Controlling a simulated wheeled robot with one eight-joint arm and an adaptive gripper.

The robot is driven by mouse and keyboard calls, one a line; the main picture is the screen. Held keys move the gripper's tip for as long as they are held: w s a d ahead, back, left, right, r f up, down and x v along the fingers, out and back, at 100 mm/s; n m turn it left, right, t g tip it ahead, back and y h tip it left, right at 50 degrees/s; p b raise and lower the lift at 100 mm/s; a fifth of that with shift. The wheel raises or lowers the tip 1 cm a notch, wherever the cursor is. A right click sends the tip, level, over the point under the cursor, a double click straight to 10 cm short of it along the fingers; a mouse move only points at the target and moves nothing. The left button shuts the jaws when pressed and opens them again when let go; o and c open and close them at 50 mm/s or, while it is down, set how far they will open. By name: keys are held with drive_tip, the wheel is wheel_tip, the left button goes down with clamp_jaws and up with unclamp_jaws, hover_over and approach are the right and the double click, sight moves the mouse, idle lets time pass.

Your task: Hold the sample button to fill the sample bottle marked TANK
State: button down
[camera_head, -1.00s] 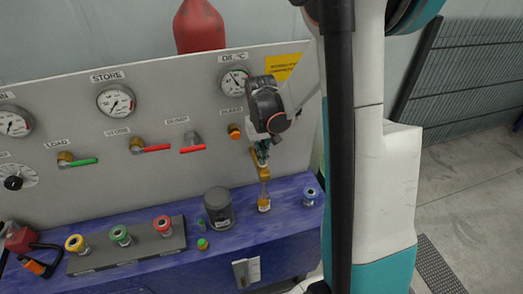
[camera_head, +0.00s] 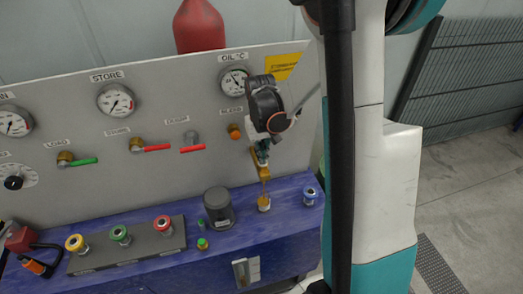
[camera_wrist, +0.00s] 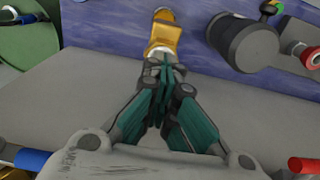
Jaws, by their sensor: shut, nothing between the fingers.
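My gripper (camera_head: 262,160) is shut and empty, in front of the panel's right part. In the wrist view, its fingertips (camera_wrist: 164,72) are together at a brass-yellow fitting (camera_wrist: 165,36) with a pale end; whether they touch is hard to tell. The brass fitting (camera_head: 263,171) also shows just below my gripper in the head view. Under it stands a small bottle (camera_head: 264,204) with amber in its lower part, and a thin amber line runs down to it. No TANK marking is legible on it. The sample button is not clearly visible, perhaps hidden by my fingers.
A blue-ringed bottle (camera_head: 310,196) stands to the right on the blue bench (camera_head: 225,250). A dark grey cylinder (camera_head: 218,208) and a small green-topped item (camera_head: 202,244) stand left. Gauges and valve levers line the panel.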

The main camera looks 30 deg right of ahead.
wheel_tip(320, 180, up, 14)
drive_tip(key=p, duration=0.2)
drive_tip(key=shift+a, duration=0.1)
idle(0.6)
